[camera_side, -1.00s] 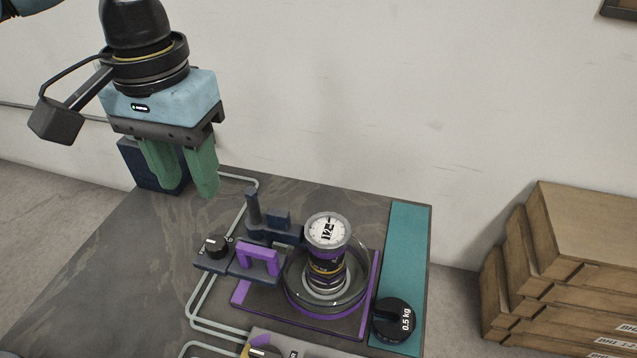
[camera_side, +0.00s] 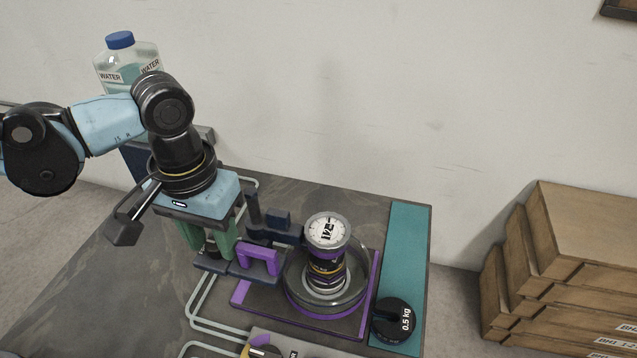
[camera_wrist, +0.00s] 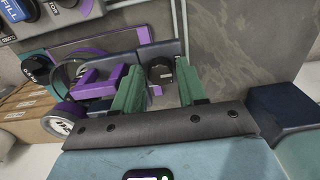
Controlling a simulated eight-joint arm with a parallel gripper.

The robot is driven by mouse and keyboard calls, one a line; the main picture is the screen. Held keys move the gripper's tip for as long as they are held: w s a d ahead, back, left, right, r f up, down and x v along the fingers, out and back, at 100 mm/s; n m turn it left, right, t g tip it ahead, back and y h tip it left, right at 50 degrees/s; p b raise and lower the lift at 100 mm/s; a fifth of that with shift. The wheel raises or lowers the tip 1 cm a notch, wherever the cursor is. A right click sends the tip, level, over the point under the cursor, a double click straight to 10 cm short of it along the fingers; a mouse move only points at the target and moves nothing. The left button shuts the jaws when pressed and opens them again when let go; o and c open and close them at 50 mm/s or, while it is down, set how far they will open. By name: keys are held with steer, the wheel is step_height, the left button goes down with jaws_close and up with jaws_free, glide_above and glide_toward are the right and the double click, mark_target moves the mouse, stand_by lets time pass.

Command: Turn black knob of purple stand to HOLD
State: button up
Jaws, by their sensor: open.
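The purple stand (camera_side: 240,296) has a purple-edged base, a purple bracket (camera_side: 258,257) and a round gauge (camera_side: 327,230) above a clear dish. Its black knob (camera_wrist: 161,72) sits at the left end of the stand's dark arm. My gripper (camera_side: 210,246) is open, with its green fingers lowered on either side of the knob. In the wrist view the fingers of my gripper (camera_wrist: 158,80) stand left and right of the knob, with gaps visible. In the side view the fingers mostly hide the knob. I cannot read its markings or setting.
A black 0.5 kg weight (camera_side: 394,320) rests on the teal strip (camera_side: 408,235) at the right. A dark upright post (camera_side: 252,208) stands close to my gripper. Another panel (camera_side: 280,345) is at the front edge. A water bottle (camera_side: 127,62) stands behind my arm.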

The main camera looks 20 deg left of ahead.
steer(key=shift+f, duration=0.2)
jaws_close()
